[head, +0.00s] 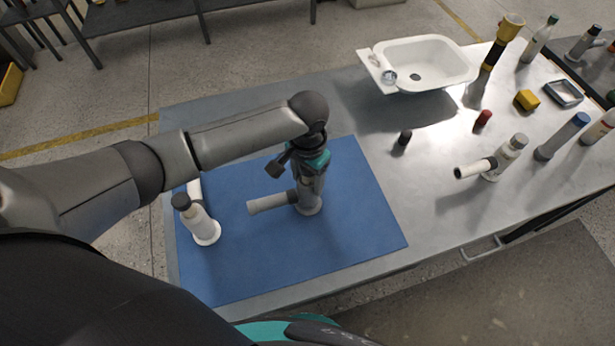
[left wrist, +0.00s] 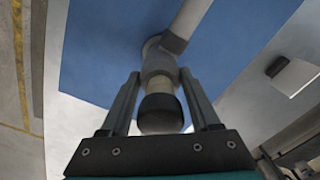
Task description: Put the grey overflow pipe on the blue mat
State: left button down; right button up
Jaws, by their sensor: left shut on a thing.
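The grey overflow pipe (head: 268,203) is upright over the middle of the blue mat (head: 350,240), its side branch pointing left in the head view. Its round base looks level with the mat; I cannot tell for certain whether it touches. My left gripper (head: 312,178) is shut on the pipe's upper body from above. In the left wrist view, the pipe (left wrist: 158,68) sits between the two fingers, its dark cap towards the palm and the blue mat (left wrist: 105,45) behind it. My right gripper is not in view.
A whitish pipe with a dark cap (head: 203,226) stands on the mat's left part. A small black piece (head: 404,137) stands beyond the mat's right edge. A white tub shell (head: 425,62), a red-topped piece (head: 483,119), a yellow block (head: 527,100) and another pipe (head: 508,155) occupy the right.

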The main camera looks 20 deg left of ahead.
pick_arm(q)
jog(key=shift+f, duration=0.15)
jog(key=shift+c, duration=0.6)
grip_release()
notch_tip(320, 180, up, 12)
jog(key=shift+r+p, duration=0.2)
jog(key=shift+p, duration=0.8)
jog(key=shift+d+f, duration=0.1)
